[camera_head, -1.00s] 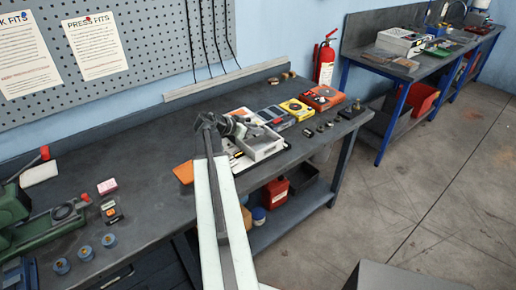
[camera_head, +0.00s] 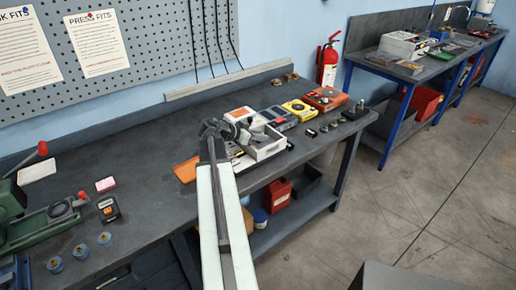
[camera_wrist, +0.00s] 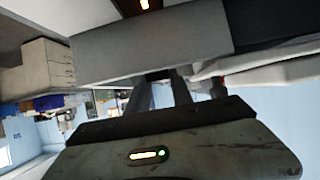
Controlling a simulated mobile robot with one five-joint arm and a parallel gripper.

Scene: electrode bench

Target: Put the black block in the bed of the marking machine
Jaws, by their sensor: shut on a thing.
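My gripper (camera_head: 213,127) is above the bench, in front of the white tray in the head view. It is shut on a dark grey-black block, which fills the upper part of the wrist view as a broad smooth face (camera_wrist: 150,45). Two dark fingers reach toward it from the gripper body. In the head view the block is too small and covered to make out clearly. The green machine (camera_head: 35,222) with a red-knobbed lever, which looks like the marking machine, stands at the far left, cut by the picture edge. A dark round part shows on it.
A white tray (camera_head: 268,148) with grey parts stands behind my gripper, beside an orange plate (camera_head: 186,170). Yellow (camera_head: 298,109) and orange (camera_head: 326,98) boxes stand farther right. Blue round pieces (camera_head: 104,239) and a black-orange device (camera_head: 109,208) lie near the machine. Bench between is mostly clear.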

